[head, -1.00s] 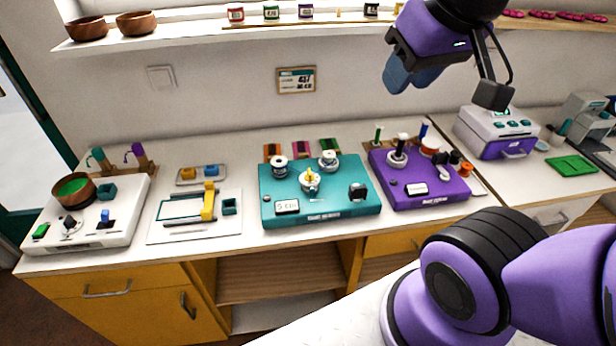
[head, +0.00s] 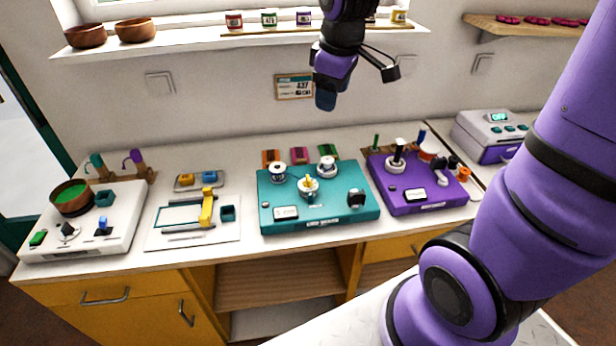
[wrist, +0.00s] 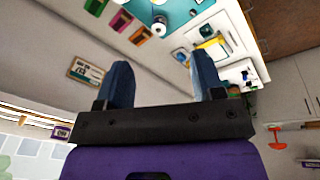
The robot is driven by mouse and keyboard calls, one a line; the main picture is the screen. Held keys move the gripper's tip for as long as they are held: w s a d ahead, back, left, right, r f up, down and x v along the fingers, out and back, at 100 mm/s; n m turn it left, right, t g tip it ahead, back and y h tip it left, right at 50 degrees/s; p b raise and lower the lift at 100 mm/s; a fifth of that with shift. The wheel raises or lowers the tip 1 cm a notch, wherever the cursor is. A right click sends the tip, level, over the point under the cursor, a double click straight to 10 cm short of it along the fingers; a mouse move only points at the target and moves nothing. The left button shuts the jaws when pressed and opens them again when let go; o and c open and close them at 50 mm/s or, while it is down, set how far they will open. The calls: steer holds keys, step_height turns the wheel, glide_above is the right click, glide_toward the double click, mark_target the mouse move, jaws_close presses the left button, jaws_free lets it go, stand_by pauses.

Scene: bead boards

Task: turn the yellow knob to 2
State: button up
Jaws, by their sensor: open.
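The yellow knob (head: 308,182) sits on a white round dial in the middle of the teal board (head: 345,222). A small white display (head: 285,212) is at the board's front left; I cannot read its value clearly. My gripper (head: 325,100) is high above the counter, in front of the wall and above the back of the teal board, apart from the knob. In the wrist view my gripper (wrist: 160,82) shows two blue fingers spread apart with nothing between them. Part of the teal board (wrist: 180,12) shows at the top of the wrist view.
On the teal board stand a white spool (head: 278,173), another white round part (head: 327,167) and a black switch (head: 356,198). The purple board (head: 400,205) is close on the right. A tray with a yellow handle (head: 207,207) is on the left. The window shelf (head: 190,40) is above.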

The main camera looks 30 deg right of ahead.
steer(key=w+f+n+g, duration=0.1)
steer(key=w+f+n, duration=0.3)
steer(key=w+f, duration=0.45)
steer(key=n+g, duration=0.1)
steer(key=n, duration=0.2)
glide_toward(308, 178)
steer(key=f, duration=0.9)
steer(key=shift+w+d+f, duration=0.15)
steer(key=shift+w+f, duration=0.1)
steer(key=shift+f, duration=0.1)
steer(key=c, duration=0.9)
